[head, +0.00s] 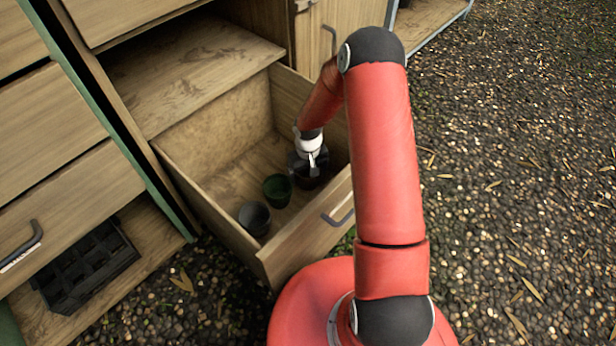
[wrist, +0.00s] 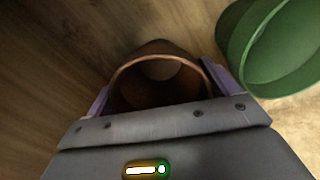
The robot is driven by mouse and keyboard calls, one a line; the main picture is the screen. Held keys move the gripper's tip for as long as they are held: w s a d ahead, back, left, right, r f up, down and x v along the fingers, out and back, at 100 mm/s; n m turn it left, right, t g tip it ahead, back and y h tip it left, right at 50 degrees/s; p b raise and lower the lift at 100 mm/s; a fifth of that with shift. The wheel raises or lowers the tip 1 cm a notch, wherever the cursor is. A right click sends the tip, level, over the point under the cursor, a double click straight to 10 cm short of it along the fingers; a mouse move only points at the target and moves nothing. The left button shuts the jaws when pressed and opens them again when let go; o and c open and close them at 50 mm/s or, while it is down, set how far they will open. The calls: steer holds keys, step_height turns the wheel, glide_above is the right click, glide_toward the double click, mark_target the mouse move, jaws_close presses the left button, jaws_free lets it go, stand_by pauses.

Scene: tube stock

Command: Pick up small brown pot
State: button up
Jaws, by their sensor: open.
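The small brown pot (wrist: 160,60) stands in the open drawer (head: 222,215), its round mouth facing the wrist camera. My gripper (wrist: 160,92) is open, with one finger on the left and one on the right of the pot. Whether the fingers touch its wall I cannot tell, and the gripper body hides the near part of the pot. In the head view my gripper (head: 308,165) is low inside the drawer, at its right side, and mostly hides the brown pot.
A green pot (head: 277,190) stands just left of my gripper; it also shows at the right in the wrist view (wrist: 270,45). A dark grey pot (head: 255,217) stands nearer the drawer front. The drawer walls close in around my gripper. A black tray (head: 88,268) lies on the lower left shelf.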

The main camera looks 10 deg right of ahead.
steer(key=c, duration=0.7)
steer(key=shift+r, duration=0.1)
